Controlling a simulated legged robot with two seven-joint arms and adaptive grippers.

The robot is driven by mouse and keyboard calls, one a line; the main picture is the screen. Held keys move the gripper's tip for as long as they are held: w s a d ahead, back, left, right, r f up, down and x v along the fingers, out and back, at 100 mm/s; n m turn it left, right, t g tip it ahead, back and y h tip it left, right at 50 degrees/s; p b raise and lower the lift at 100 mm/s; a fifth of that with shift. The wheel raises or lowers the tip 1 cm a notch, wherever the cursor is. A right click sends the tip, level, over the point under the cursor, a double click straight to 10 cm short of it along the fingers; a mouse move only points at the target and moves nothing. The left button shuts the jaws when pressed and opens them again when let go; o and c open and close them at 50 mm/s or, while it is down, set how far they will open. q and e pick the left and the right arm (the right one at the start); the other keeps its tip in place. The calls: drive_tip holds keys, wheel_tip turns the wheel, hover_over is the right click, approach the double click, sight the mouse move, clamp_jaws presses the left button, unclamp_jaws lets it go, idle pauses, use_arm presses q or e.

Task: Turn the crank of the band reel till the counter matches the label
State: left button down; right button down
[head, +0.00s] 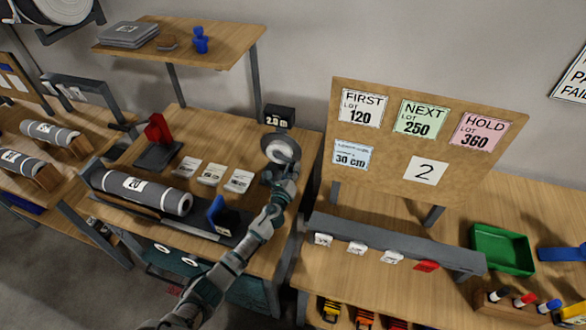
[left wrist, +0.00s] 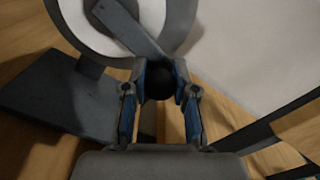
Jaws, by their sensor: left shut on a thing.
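The band reel (head: 281,150), a white and grey disc on a stand, is at the back right of the middle table. Its counter (head: 279,117), a dark box above it, shows small digits like 2.0 or 2.8. My left gripper (head: 284,184) is just below the reel. In the left wrist view my left gripper (left wrist: 160,88) is shut on the dark round crank knob (left wrist: 158,84). The grey crank arm (left wrist: 128,27) runs from the knob up and left across the reel's face. A pale blue label on the board (head: 353,156) reads 30 cm. My right gripper is not in view.
A grey roll (head: 142,190) lies in a holder on the middle table, with a blue upright (head: 217,214), several white cards and a red piece (head: 157,128) nearby. The board (head: 390,138) and a grey rail (head: 390,244) stand to the right. A green tray (head: 501,250) is farther right.

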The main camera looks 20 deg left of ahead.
use_arm(q)
drive_tip(key=shift+a+f+m, duration=0.1)
drive_tip(key=shift+m, duration=0.3)
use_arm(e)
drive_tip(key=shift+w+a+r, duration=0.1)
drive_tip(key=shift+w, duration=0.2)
use_arm(q)
drive_tip(key=c, duration=0.9)
unclamp_jaws()
drive_tip(key=shift+w, duration=0.1)
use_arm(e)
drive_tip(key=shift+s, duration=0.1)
use_arm(q)
drive_tip(key=shift+s+f, duration=0.1)
drive_tip(key=shift+s, duration=0.1)
drive_tip(key=s, duration=1.1)
drive_tip(key=shift+s+a, duration=0.25)
drive_tip(key=shift+s, duration=0.05)
drive_tip(key=shift+f, duration=0.1)
